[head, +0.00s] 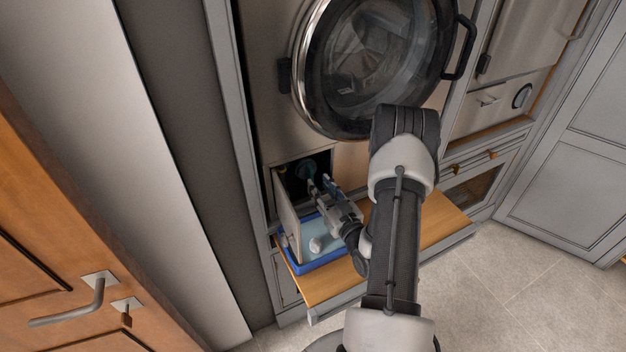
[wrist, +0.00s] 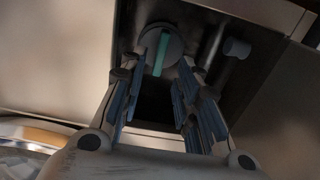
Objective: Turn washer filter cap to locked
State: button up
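The washer filter cap (wrist: 174,42) is a dark round disc with a teal grip bar across its middle. It sits inside the open filter recess low on the washer front, and also shows in the head view (head: 306,168), partly in shadow. My gripper (wrist: 165,75) is open, its two fingers pointing into the recess towards the cap with the teal bar between them in the wrist picture. In the head view my gripper (head: 319,183) is at the recess opening. I cannot tell whether the fingertips touch the cap. No lock marking is readable.
The filter flap (head: 288,212) stands open left of the recess. A blue tray (head: 313,266) with a pale lump lies on the pulled-out wooden shelf (head: 440,228) below. A grey peg-like fitting (wrist: 236,48) sits right of the cap. The washer door (head: 375,60) is above.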

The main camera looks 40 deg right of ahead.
aim_at(312, 176)
jog(key=x, duration=0.5)
jog(key=shift+w+b, duration=0.2)
jog(key=shift+b, duration=0.2)
jog(key=shift+c, duration=0.5)
grip_shut()
